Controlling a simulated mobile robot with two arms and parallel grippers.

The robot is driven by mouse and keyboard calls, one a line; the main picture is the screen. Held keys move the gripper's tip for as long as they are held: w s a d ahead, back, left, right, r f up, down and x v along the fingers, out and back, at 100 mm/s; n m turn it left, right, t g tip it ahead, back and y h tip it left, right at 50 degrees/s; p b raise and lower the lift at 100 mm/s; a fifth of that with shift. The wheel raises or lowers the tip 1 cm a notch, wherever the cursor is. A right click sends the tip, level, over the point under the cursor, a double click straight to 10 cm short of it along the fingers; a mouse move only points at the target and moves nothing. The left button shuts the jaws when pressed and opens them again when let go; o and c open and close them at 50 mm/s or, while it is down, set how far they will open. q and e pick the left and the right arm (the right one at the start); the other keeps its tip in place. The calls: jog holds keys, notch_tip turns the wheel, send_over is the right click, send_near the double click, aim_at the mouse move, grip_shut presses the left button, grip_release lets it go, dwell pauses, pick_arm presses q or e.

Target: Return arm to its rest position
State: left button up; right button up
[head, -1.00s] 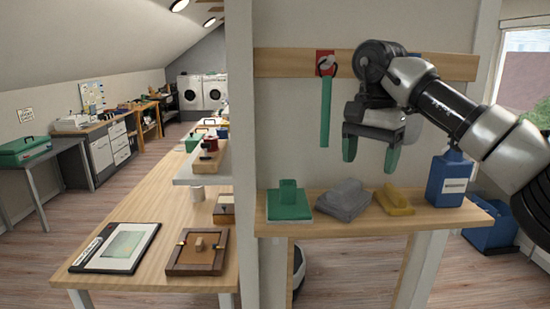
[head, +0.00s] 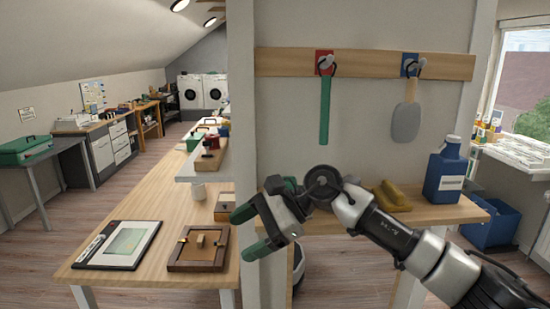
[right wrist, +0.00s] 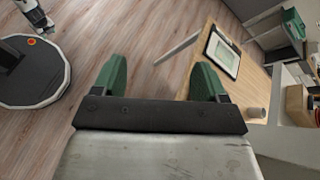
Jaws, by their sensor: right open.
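My right gripper (head: 250,228) reaches in from the right in the head view, in front of the white post and the left end of the narrow wooden shelf. Its green fingers are apart with nothing between them. The right wrist view also shows both fingers of the right gripper (right wrist: 158,80) spread, with floor and a table leg beyond. My left gripper is not in the head view. The arm hides much of the shelf (head: 460,213) and most of what stands at its left.
A green strap (head: 325,108) and a grey paddle-shaped tool (head: 406,122) hang from the wooden rail. A blue bottle (head: 444,172) and a yellow item (head: 390,194) stand on the shelf. A long table (head: 85,280) holds a framed tray (head: 178,266). Floor is clear at left.

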jog(key=s+a+m+y, duration=0.3)
jog(key=a+m+y, duration=0.1)
jog(key=m+y, duration=0.15)
jog(key=s+d+f+n+t+h, duration=0.1)
jog(key=d+f+n+t+h, duration=0.75)
jog(key=n, duration=0.55)
jog(key=s+d+f+n+t+h, duration=0.2)
jog(key=d+f+n+t+h, duration=0.4)
jog(key=d+f+n+t, duration=0.55)
jog(key=s+d+f+m+g+h, duration=0.1)
jog(key=s+d+f+m+g, duration=0.15)
jog(key=s+f+g, duration=0.4)
jog(key=s+d+f+m+g+h, duration=0.1)
jog(key=s+d+m+g, duration=0.2)
jog(key=s, duration=0.6)
jog(key=s+d+f+m+g+h, duration=0.1)
jog(key=s+d+f+m+g, duration=0.1)
jog(key=s+d+f+g, duration=0.45)
notch_tip(320, 180, down, 21)
jog(key=s+a, duration=0.2)
jog(key=a, duration=0.1)
jog(key=s+d+f, duration=0.3)
jog(key=s+f, duration=1.3)
jog(key=f, duration=0.2)
jog(key=shift+s+d+n+g, duration=0.2)
jog(key=shift+s+n+g, duration=0.05)
jog(key=shift+n+g, duration=0.15)
